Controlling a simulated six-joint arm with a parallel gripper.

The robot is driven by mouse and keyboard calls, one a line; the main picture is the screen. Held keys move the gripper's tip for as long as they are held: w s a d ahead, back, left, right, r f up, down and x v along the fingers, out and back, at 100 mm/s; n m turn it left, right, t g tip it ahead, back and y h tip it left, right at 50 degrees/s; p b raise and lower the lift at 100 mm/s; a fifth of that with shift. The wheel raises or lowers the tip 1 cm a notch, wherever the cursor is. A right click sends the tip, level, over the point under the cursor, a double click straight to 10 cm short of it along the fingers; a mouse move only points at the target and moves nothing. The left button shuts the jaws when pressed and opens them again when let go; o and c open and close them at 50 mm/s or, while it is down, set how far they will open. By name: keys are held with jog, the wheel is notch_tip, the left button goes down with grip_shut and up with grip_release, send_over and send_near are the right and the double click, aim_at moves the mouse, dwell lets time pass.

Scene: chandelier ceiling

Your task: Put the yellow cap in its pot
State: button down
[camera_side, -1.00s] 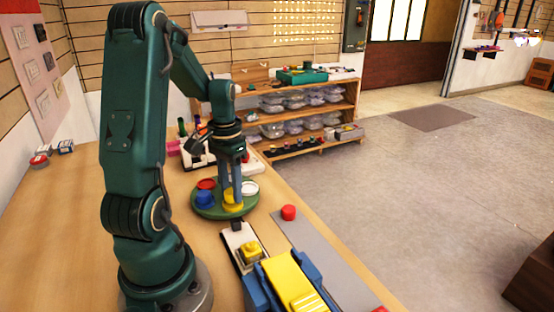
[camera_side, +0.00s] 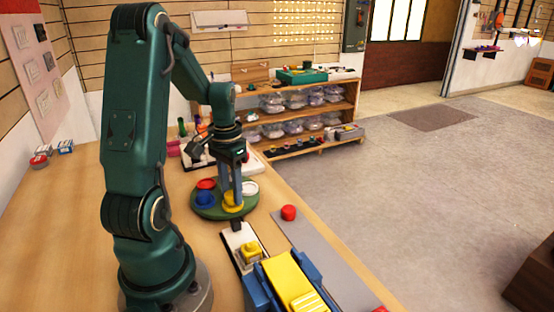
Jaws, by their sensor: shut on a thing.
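A round green tray (camera_side: 212,216) on the table holds a red pot (camera_side: 206,184), a blue pot (camera_side: 205,200), a white pot (camera_side: 249,188) and a yellow piece at its front right. My gripper (camera_side: 233,190) points down at this yellow piece, with its fingers shut on the yellow cap (camera_side: 233,201). The yellow pot is hard to tell apart from the cap here, so I cannot tell whether the cap is seated in it. The fingers hide part of the tray's middle.
In front stands a white board (camera_side: 237,237) with a yellow block (camera_side: 250,250), beside a blue and yellow machine (camera_side: 288,280). A red cap (camera_side: 288,212) lies on a grey strip to the right.

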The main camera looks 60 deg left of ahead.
jog(key=shift+f, duration=0.15)
grip_release()
dwell(0.5)
jog(key=shift+r, duration=3.8)
